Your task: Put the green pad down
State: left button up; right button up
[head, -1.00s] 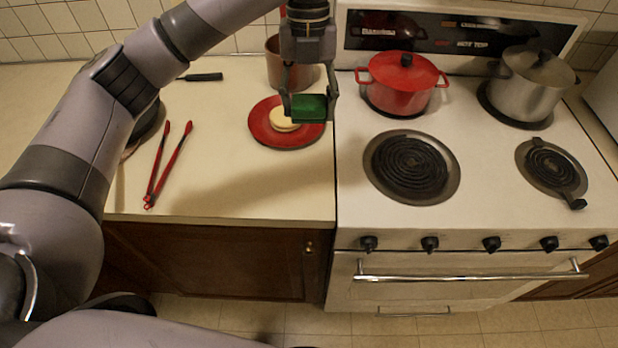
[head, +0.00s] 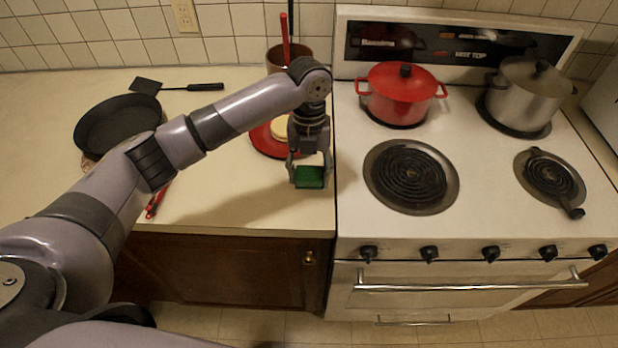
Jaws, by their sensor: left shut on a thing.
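The green pad (head: 310,178) is a small dark green block with a lighter underside or edge. My left gripper (head: 309,172) is shut on it, with a finger on each side. The pad is over the right end of the beige counter (head: 225,205), close to the stove's left edge. I cannot tell whether the pad touches the counter or is just above it. My right gripper is not in view.
A red plate (head: 263,141) with a pale round item (head: 280,127) is just behind the gripper, partly hidden. A brown pot (head: 277,58) holding utensils stands behind. The stove (head: 475,130) with a red pot (head: 403,95) is to the right. Counter in front is clear.

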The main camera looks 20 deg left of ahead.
aim_at(309, 181)
pick_arm(q)
notch_tip(309, 181, down, 3)
jog(key=shift+r, duration=0.2)
jog(key=shift+f, duration=0.15)
jog(key=shift+f, duration=0.1)
jog(key=o, duration=1.2)
jog(key=r, duration=0.3)
jog(key=w+r+b, duration=0.1)
jog(key=r, duration=0.3)
jog(key=r+b, duration=0.1)
jog(key=r, duration=0.3)
jog(key=shift+w+a, duration=0.25)
jog(key=shift+w, duration=0.05)
jog(key=shift+r, duration=0.55)
